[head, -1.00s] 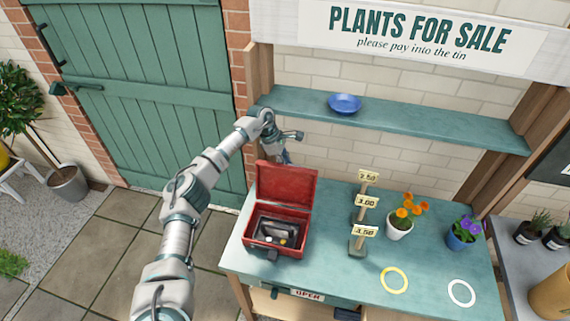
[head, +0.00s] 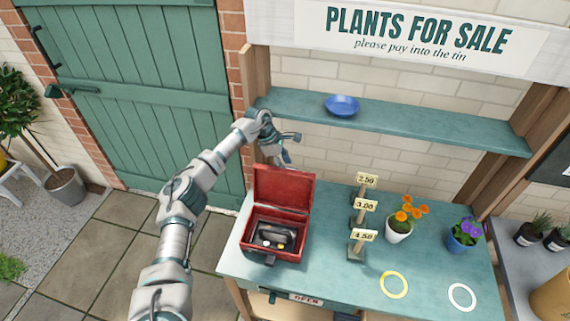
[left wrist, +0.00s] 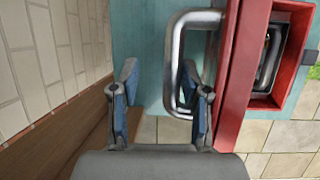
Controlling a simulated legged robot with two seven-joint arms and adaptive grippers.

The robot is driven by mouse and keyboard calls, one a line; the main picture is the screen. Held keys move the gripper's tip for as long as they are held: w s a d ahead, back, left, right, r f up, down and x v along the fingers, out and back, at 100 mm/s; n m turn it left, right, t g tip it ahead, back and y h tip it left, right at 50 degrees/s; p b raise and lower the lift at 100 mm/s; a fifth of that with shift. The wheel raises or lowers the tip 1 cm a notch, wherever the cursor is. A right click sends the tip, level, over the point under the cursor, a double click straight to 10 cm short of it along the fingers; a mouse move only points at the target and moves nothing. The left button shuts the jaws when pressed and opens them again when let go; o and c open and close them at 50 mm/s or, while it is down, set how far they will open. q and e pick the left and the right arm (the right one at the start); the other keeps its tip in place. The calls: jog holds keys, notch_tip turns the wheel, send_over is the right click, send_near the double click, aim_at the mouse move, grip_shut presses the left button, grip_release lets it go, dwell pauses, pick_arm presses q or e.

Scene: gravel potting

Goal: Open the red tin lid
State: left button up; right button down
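The red tin (head: 247,247) stands on the left part of the green counter, and its red lid (head: 283,190) stands up, open, at the tin's back. Inside the tin lie a dark grey object and small pale and yellow pieces. My left gripper (head: 283,153) is just behind the lid's top edge. My right gripper is not in view.
On the counter (head: 330,265) are a price-tag stand (head: 359,235), a white pot with orange flowers (head: 399,230), a blue pot with purple flowers (head: 462,237), a yellow ring (head: 383,290) and a white ring (head: 453,302). A shelf (head: 430,128) above holds a blue bowl (head: 342,105).

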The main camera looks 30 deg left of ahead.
pick_arm(q)
jog(key=v, duration=1.2)
jog(key=shift+f, duration=0.15)
